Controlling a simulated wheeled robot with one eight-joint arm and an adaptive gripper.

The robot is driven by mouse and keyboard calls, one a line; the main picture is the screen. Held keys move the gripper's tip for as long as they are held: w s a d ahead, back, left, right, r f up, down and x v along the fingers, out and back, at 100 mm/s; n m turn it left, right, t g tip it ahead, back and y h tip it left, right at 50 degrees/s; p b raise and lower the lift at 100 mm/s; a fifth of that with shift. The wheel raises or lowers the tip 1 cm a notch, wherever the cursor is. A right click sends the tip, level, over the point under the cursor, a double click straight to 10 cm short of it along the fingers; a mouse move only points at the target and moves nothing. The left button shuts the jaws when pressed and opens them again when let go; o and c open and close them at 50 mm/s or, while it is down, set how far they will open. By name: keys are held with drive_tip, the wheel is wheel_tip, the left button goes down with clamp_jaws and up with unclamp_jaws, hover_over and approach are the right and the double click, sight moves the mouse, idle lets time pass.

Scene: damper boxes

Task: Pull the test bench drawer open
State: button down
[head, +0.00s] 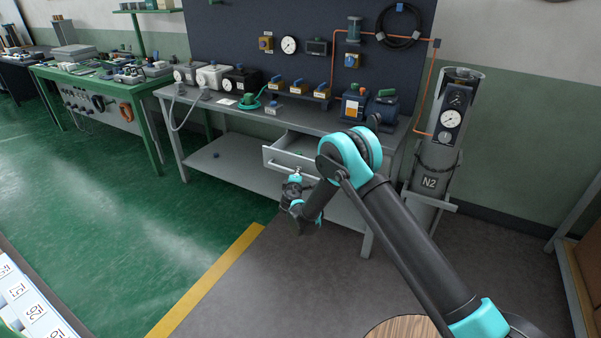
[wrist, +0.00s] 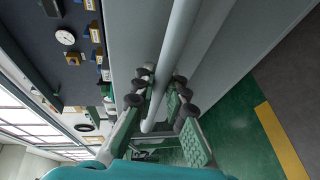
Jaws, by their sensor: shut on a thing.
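The grey test bench (head: 330,121) stands in the middle of the head view. Its drawer (head: 270,157) sits under the bench top and is partly open, with some of its inside showing above the front. The drawer's handle is a pale round bar (wrist: 178,38), large in the wrist view. My gripper (head: 297,171) is at the drawer front, and in the wrist view its two fingers (wrist: 160,88) lie on either side of the bar, shut on it. My arm hides the drawer's right part in the head view.
Gauge boxes (head: 213,77) and other devices stand on the bench top. An N2 cylinder (head: 432,165) stands at the bench's right. A green table (head: 145,92) is at the left. The floor (head: 240,275) in front of the bench is clear.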

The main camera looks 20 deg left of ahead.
drive_tip(key=shift+s+a, duration=0.1)
drive_tip(key=shift+s, duration=1.55)
drive_tip(key=c, duration=1.5)
unclamp_jaws()
drive_tip(key=shift+c, duration=0.2)
drive_tip(key=shift+s, duration=0.1)
drive_tip(key=v, duration=1.1)
drive_tip(key=shift+s+d, duration=0.2)
drive_tip(key=shift+s, duration=0.1)
drive_tip(key=shift+r, duration=0.1)
